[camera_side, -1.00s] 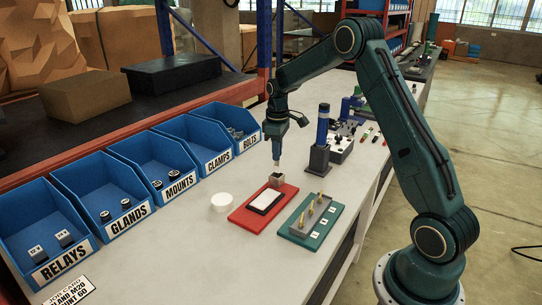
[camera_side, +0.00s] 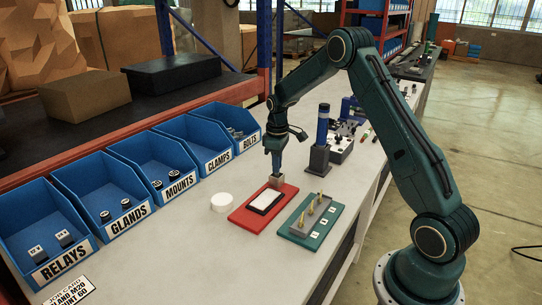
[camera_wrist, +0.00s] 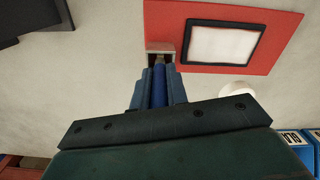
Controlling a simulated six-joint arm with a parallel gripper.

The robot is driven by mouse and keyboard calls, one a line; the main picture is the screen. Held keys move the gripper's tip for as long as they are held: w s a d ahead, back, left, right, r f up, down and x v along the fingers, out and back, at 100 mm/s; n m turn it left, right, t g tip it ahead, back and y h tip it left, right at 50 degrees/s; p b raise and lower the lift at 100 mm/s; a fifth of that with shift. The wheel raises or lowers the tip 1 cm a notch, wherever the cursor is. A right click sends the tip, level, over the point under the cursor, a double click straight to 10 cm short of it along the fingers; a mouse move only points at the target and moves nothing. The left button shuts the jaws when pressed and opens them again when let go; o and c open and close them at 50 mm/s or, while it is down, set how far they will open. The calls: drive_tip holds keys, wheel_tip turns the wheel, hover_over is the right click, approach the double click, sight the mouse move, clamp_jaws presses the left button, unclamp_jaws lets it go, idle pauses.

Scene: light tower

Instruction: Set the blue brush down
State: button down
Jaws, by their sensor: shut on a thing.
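My gripper (camera_side: 276,170) is low over the back corner of the red mat (camera_side: 243,217), pointing down. In the wrist view, my gripper (camera_wrist: 159,68) is shut on the blue brush (camera_wrist: 159,88), whose blue handle shows between the two teal fingers. The brush's lower end is at a small grey-brown open box (camera_side: 277,183) on the mat, which also shows in the wrist view (camera_wrist: 151,47). The brush tip is hidden there, so I cannot tell whether it touches the bottom.
A black-framed white pad (camera_side: 265,201) lies on the mat near the box. A white round tub (camera_side: 222,202) stands left, a green board with pegs (camera_side: 318,222) in front right. A blue-topped post (camera_side: 322,130) stands behind right. Blue bins (camera_side: 115,195) line the left.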

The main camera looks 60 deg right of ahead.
drive_tip(key=shift+f, duration=0.15)
drive_tip(key=c, duration=1.4)
unclamp_jaws()
wheel_tip(320, 180, up, 12)
drive_tip(key=shift+r, duration=0.2)
